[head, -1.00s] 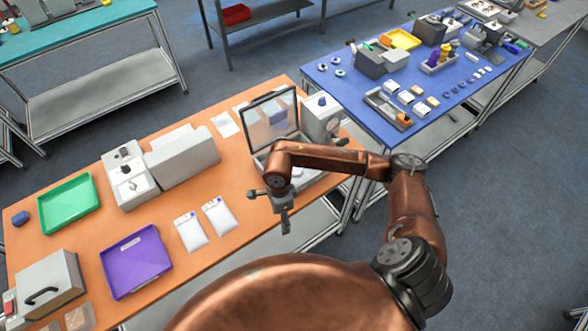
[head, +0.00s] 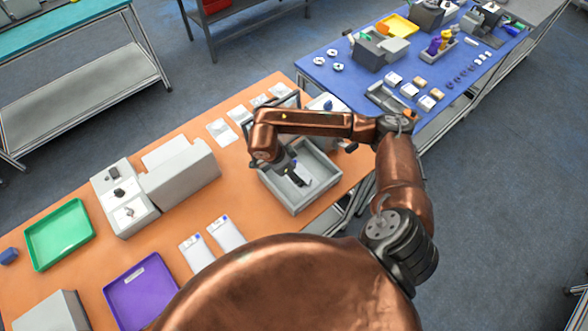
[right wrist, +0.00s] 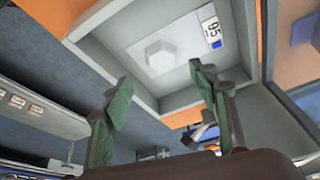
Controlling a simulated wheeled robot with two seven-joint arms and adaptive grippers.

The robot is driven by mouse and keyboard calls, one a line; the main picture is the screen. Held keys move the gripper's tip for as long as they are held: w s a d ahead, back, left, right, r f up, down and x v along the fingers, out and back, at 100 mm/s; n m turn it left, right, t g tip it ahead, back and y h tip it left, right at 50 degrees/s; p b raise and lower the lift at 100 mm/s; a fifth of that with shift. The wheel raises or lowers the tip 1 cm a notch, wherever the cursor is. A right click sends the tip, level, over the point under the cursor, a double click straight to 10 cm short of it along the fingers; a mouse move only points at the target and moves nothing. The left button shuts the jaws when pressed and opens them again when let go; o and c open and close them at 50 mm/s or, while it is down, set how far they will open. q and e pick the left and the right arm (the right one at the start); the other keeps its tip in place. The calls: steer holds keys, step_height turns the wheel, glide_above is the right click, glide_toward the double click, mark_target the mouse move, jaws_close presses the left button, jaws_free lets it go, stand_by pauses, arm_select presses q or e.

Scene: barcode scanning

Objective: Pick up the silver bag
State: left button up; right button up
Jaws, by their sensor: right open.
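A pale silver-grey bag (right wrist: 168,48) lies flat in a grey open box (right wrist: 238,30). It has a raised lump in its middle and a white label with digits and a blue square. In the head view the box (head: 294,208) stands at the right end of the orange table, and the bag is mostly hidden by my arm. My right gripper (head: 294,176) hangs over the box. In the right wrist view the right gripper (right wrist: 160,84) has its green-padded fingers apart, with nothing between them, and the bag lies beyond the tips. My left gripper is not in view.
Two white labelled bags (head: 226,234) lie left of the box. A purple tray (head: 140,292), a green tray (head: 60,235) and a grey machine (head: 180,174) are further left. More flat packets (head: 221,131) lie behind. A blue table (head: 350,93) stands at the right.

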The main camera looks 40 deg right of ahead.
steer(key=shift+w+d+f, duration=0.1)
steer(key=shift+d+f, duration=0.05)
steer(key=shift+f, duration=0.15)
steer(key=p+x, duration=0.1)
steer(key=x, duration=0.2)
steer(key=shift+f, duration=0.15)
steer(key=p+x, duration=0.1)
steer(key=x, duration=0.1)
steer(key=shift+f, duration=0.3)
steer(key=shift+d+f, duration=0.15)
steer(key=shift+f, duration=0.35)
steer(key=shift+c, duration=1.4)
steer(key=c, duration=0.5)
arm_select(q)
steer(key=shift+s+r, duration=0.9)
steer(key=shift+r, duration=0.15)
arm_select(e)
steer(key=c, duration=0.5)
